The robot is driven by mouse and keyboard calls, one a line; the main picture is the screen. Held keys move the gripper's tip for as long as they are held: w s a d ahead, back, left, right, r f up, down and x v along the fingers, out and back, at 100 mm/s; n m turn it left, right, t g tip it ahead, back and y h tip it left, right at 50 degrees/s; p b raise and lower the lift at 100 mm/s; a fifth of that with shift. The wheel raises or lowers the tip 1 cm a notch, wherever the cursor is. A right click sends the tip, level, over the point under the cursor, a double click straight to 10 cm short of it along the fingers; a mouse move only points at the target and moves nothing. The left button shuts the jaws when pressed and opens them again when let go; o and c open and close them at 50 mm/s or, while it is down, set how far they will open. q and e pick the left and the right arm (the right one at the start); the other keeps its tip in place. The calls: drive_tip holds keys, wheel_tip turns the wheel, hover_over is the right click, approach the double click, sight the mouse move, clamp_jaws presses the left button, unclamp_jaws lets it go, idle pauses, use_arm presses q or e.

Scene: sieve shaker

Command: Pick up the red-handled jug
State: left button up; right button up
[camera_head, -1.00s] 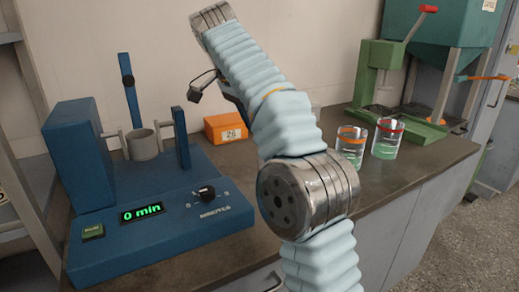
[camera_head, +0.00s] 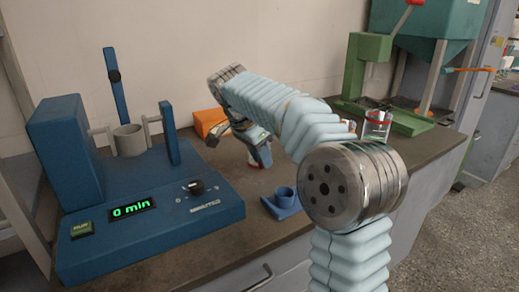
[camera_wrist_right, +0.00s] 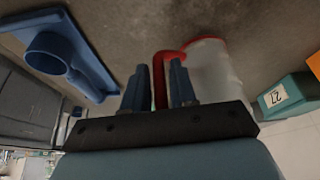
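The red-handled jug is whitish and translucent. In the right wrist view its body (camera_wrist_right: 215,72) is just right of the fingers, and its red handle (camera_wrist_right: 160,78) lies between them. My right gripper (camera_wrist_right: 159,80) is open around the handle, with narrow gaps at its sides. In the head view this gripper (camera_head: 262,150) points down at the bench beside the orange box, and the jug (camera_head: 254,160) is mostly hidden behind it. My left gripper is not in view.
A blue ring holder (camera_head: 283,198) stands nearer on the bench (camera_head: 245,225). A blue shaker (camera_head: 150,225) reading "0 min" is at left, an orange box (camera_head: 208,121) behind. A red-rimmed beaker (camera_head: 377,126) and green press (camera_head: 368,70) are at right.

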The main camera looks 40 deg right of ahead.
clamp_jaws()
drive_tip(key=shift+r, duration=0.1)
idle(0.5)
